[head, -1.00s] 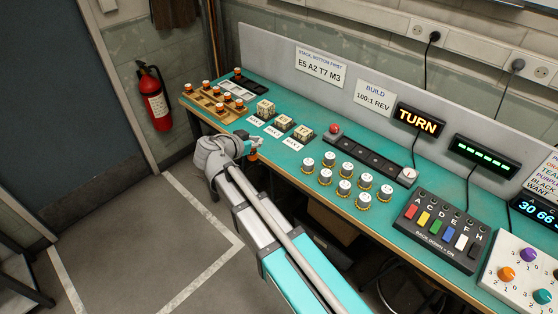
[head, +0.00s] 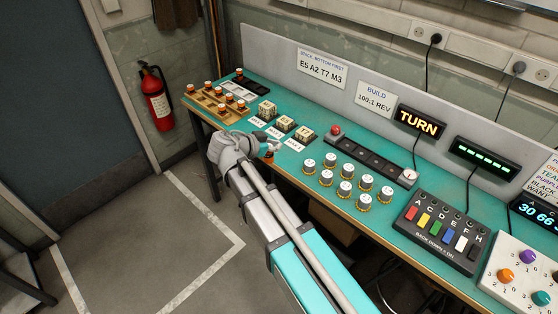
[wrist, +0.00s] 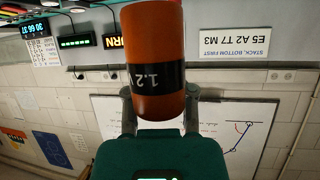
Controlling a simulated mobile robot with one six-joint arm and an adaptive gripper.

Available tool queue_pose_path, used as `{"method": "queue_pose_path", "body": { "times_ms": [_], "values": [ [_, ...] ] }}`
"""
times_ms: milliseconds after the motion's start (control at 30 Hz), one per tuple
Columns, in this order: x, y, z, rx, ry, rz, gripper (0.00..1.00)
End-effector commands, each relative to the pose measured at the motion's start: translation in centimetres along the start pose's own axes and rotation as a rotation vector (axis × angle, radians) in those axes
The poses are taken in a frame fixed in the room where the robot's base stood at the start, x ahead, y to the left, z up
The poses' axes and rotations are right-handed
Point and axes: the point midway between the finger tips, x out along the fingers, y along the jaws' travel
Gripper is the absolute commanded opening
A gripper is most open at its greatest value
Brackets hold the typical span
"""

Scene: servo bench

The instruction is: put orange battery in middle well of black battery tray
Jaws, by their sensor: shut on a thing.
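In the wrist view the orange battery (wrist: 155,40), with a black band marked "1.2", is large and close. A long black tray (head: 372,160) with a row of recesses lies to the right of my gripper, between a red dome and a round gauge.
Lettered blocks (head: 285,123) and white cards lie behind my gripper. A tan rack (head: 215,103) with orange-topped pieces and a small black holder (head: 239,72) are at the far left.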

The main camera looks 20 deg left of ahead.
Motion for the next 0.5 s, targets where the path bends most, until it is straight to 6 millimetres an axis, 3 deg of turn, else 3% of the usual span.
{"method": "queue_pose_path", "body": {
  "times_ms": [33,200,500],
  "values": [
    [0.7,1.4,-0.7,0.017,-0.005,0.029,0.00],
    [2.3,4.3,-1.6,0.063,-0.019,0.106,0.00],
    [3.1,5.5,-1.9,0.085,-0.025,0.140,0.00]
  ]
}}
